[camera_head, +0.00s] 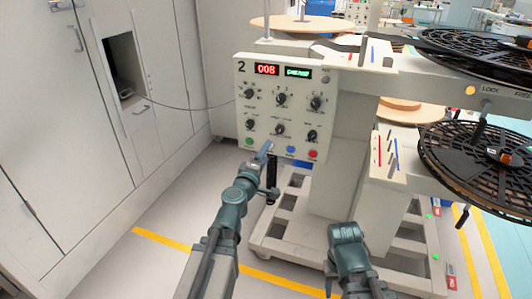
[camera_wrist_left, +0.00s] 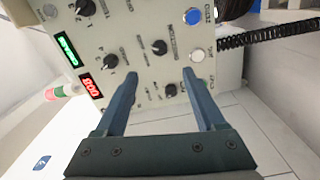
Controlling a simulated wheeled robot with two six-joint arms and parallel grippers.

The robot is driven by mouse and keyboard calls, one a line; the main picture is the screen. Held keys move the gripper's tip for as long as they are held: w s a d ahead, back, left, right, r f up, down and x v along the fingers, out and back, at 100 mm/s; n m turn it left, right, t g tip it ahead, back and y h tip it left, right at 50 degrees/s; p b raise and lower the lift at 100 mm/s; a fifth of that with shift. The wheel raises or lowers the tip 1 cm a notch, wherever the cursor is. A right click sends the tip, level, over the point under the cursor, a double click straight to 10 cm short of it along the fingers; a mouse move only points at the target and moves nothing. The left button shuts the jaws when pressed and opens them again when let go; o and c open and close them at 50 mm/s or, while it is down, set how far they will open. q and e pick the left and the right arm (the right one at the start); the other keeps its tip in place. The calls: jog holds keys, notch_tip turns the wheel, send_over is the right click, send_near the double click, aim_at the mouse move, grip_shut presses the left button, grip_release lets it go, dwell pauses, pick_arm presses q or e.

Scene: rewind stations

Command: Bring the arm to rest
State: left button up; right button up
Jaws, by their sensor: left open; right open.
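My left arm reaches up from the bottom centre of the head view. Its gripper (camera_head: 266,152) is in front of the lower part of the control panel (camera_head: 262,113) of station 2. In the left wrist view the two blue fingers of the left gripper (camera_wrist_left: 160,78) are apart with nothing between them, and the panel (camera_wrist_left: 134,37) with its knobs and buttons lies beyond. I cannot tell whether a fingertip touches the panel. My right arm (camera_head: 348,238) shows at the bottom, right of the left arm; its fingers do not show.
The panel has a red display (camera_head: 266,70), a green display (camera_head: 298,72) and several black knobs. Black reels (camera_head: 480,160) stick out at the right. Grey cabinets (camera_head: 60,130) stand at the left. The floor by the yellow line (camera_head: 165,242) is clear.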

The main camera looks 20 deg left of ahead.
pick_arm(q)
jog(key=s+d+f+m+g+h, duration=0.2)
jog(key=s+d+f+m+g, duration=0.15)
jog(key=d, duration=0.35)
jog(key=s+d+f+m+g+h, duration=0.2)
jog(key=d+f+m+h, duration=0.1)
jog(key=d+m, duration=0.3)
jog(key=s+d+f+m+g+h, duration=0.2)
jog(key=d+f+m+g, duration=0.15)
jog(key=d, duration=0.45)
jog(key=s+d+f+m+g+y, duration=0.1)
jog(key=s+f+m+g+y, duration=0.2)
jog(key=s+f+m+g, duration=0.5)
jog(key=s+a+f+n+g+y, duration=0.1)
jog(key=s+a+f+y, duration=0.15)
jog(key=s, duration=0.25)
jog(key=s+a+f+n+y, duration=0.1)
jog(key=s+a+y, duration=0.2)
jog(key=s+y, duration=0.15)
notch_tip(320, 180, up, 27)
jog(key=p, duration=2.7)
jog(key=shift+s+h, duration=0.15)
jog(key=shift+h, duration=0.25)
jog(key=shift+a, duration=0.1)
